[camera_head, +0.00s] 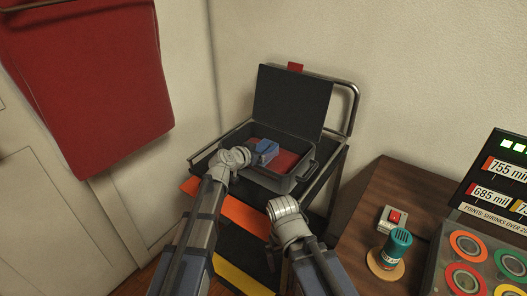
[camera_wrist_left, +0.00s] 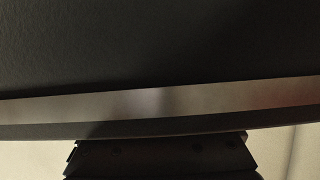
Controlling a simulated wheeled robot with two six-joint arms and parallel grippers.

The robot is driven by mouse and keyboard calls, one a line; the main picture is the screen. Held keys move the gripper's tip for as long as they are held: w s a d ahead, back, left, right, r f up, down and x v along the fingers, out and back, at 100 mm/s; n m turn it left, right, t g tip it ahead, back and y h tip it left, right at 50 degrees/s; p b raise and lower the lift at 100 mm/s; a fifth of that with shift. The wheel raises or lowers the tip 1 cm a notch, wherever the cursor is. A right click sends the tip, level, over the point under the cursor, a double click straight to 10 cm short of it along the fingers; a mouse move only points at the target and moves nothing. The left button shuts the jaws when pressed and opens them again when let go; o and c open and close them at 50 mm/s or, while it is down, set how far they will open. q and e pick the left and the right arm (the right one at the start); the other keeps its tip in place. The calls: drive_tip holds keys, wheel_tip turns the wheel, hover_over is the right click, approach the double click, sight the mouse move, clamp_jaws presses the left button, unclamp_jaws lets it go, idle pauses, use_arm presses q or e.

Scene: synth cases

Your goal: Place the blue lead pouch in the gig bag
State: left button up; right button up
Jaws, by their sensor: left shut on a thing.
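The gig bag (camera_head: 262,178) is a dark open case with a red lining, its lid (camera_head: 294,100) raised at the back. The blue lead pouch (camera_head: 267,149) is at the left part of the case opening. My left gripper (camera_head: 254,154) is shut on the pouch at the case's left side; its fingers are hard to make out. I cannot tell whether the pouch touches the lining. The left wrist view shows only a dark surface and a pale band, no clear pouch. My right wrist (camera_head: 284,209) is in front of the cart; its finger state is unclear.
The case stands on a cart with a metal rail (camera_head: 354,105) and an orange-striped front (camera_head: 238,214). A brown table (camera_head: 362,210) at the right holds a red switch box (camera_head: 393,219), a teal-topped item (camera_head: 398,243) and a panel with coloured rings. A red cloth (camera_head: 90,80) hangs at the left.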

use_arm(q)
drive_tip(key=shift+s+f, duration=0.2)
drive_tip(key=shift+f, duration=0.05)
drive_tip(key=o, duration=1.2)
drive_tip(key=shift+s+b, duration=0.1)
drive_tip(key=shift+b, duration=0.2)
drive_tip(key=shift+r+p, duration=0.45)
drive_tip(key=shift+p, duration=0.2)
drive_tip(key=shift+p+v, duration=2.35)
drive_tip(key=shift+v, duration=3.45)
drive_tip(key=shift+a+r, duration=0.15)
